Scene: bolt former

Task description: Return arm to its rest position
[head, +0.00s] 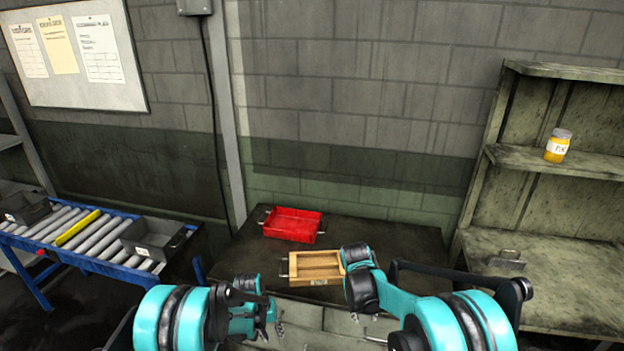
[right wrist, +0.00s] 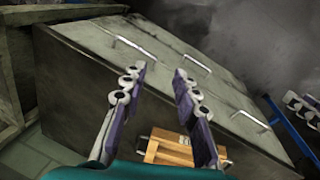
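My left gripper (head: 268,326) is low in the middle of the head view, in front of the dark table. It is small and partly covered by my arm links, so I cannot tell whether its fingers are apart. My right arm bends in from the lower right, its wrist beside the wooden tray. My right gripper (right wrist: 160,73) shows in the right wrist view with its two fingers apart and nothing between them. The cabinet front with several bar handles lies beyond the fingers.
A red tray (head: 292,224) and a wooden tray (head: 315,266) sit on the dark table (head: 240,250). A roller conveyor (head: 95,238) with grey bins stands left. A shelf (head: 550,270) with a yellow jar (head: 558,145) stands right. Table space lies left of the trays.

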